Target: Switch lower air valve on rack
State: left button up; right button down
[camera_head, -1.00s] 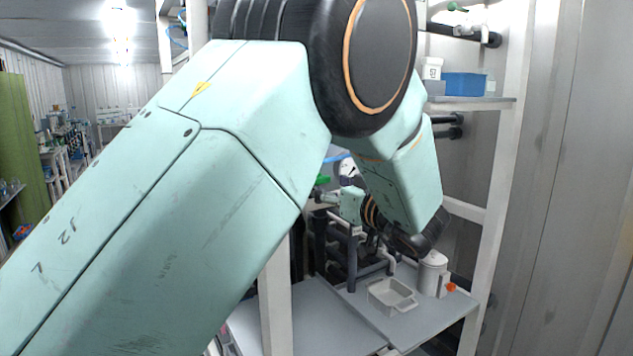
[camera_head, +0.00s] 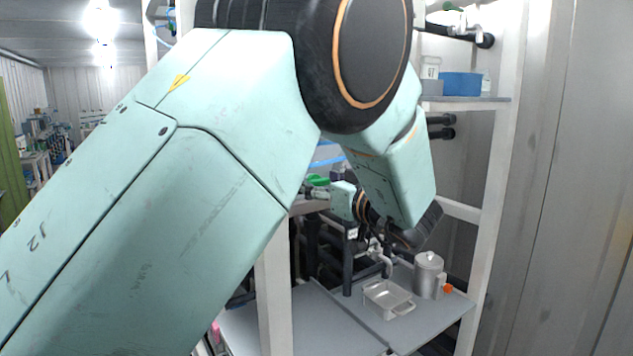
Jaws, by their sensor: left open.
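My left arm comes in from the left and fills much of the view. Its wrist folds back, and my left gripper (camera_head: 310,192) points left in front of the rack's pipework. It is small and dark here; its fingers are open. A green valve handle (camera_head: 317,180) shows just above and beside the fingers. I cannot tell whether they touch it. Much of the rack (camera_head: 492,200) and its pipes is hidden behind my arm. Another green handle (camera_head: 452,9) is high at the top right. My right gripper is not in view.
A grey lower shelf (camera_head: 300,325) bears a small white tray (camera_head: 388,298) and a metallic canister (camera_head: 428,274) with an orange part beside it. A blue bin (camera_head: 461,84) stands on the upper shelf. A white rack post (camera_head: 272,300) rises in front. A corrugated wall closes the right side.

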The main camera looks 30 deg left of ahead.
pick_arm(q)
jog(key=shift+s+a, duration=0.1)
jog(key=shift+a, duration=0.2)
jog(key=shift+w+a+f, duration=0.1)
jog(key=shift+w+f, duration=0.15)
jog(key=shift+w, duration=0.2)
jog(key=shift+c, duration=0.4)
jog(key=shift+w, duration=0.1)
jog(key=shift+c, duration=0.7)
jog(key=shift+d+r, duration=0.1)
jog(key=shift+d, duration=0.25)
jog(key=shift+c, duration=0.8)
jog(key=shift+s+r, duration=0.2)
jog(key=shift+s, duration=0.25)
jog(key=c, duration=0.3)
jog(key=shift+w+f, duration=0.1)
jog(key=shift+f, duration=0.05)
jog(key=c, duration=0.5)
